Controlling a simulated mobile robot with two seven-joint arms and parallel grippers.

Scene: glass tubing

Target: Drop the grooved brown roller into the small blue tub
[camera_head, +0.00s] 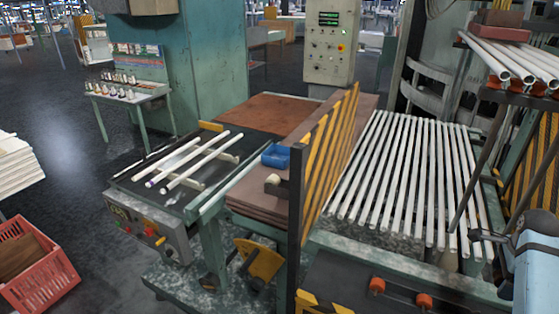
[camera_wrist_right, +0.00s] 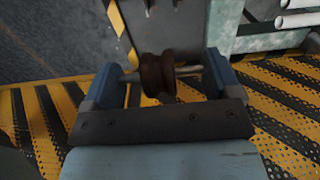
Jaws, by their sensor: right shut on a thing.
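The small blue tub (camera_head: 276,155) sits on the brown board stack left of the striped panel, in the middle of the head view. My right gripper (camera_head: 488,236) is at the lower right of the head view, well away from the tub. In the right wrist view the grooved brown roller (camera_wrist_right: 157,74) is between the two blue fingers, held by its thin axle, so the gripper is shut on it. I cannot make out the roller in the head view. My left gripper is not in view.
A yellow-and-black striped panel (camera_head: 330,150) rises between the tub and the rack of white glass tubes (camera_head: 405,175). More tubes (camera_head: 515,60) lie on a raised rack at the upper right.

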